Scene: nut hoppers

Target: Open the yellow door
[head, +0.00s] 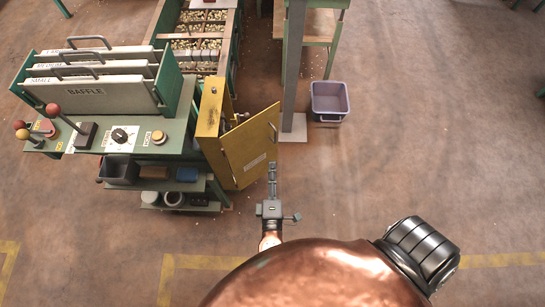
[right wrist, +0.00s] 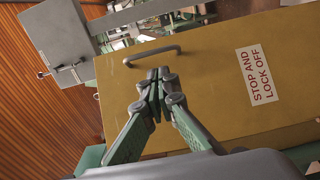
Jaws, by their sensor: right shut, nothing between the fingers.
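The yellow door (head: 247,145) stands swung out at an angle from its yellow cabinet (head: 209,107) in the head view, with a gap between them. In the right wrist view the door (right wrist: 215,85) fills the middle, with a "STOP AND LOCK OFF" label (right wrist: 257,75) and a grey bar handle (right wrist: 153,55). My right gripper (head: 272,168) is just in front of the door's outer edge in the head view. In the wrist view its fingertips (right wrist: 157,76) are together and empty, appearing just below the handle; I cannot tell whether they touch the door. My left gripper is out of view.
A green control bench (head: 180,140) with levers and baffle plates (head: 95,85) stands left of the door. Hopper trays of nuts (head: 200,43) lie behind. A grey post (head: 294,70) and purple bin (head: 330,100) stand to the right. Floor (head: 420,130) farther right is clear.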

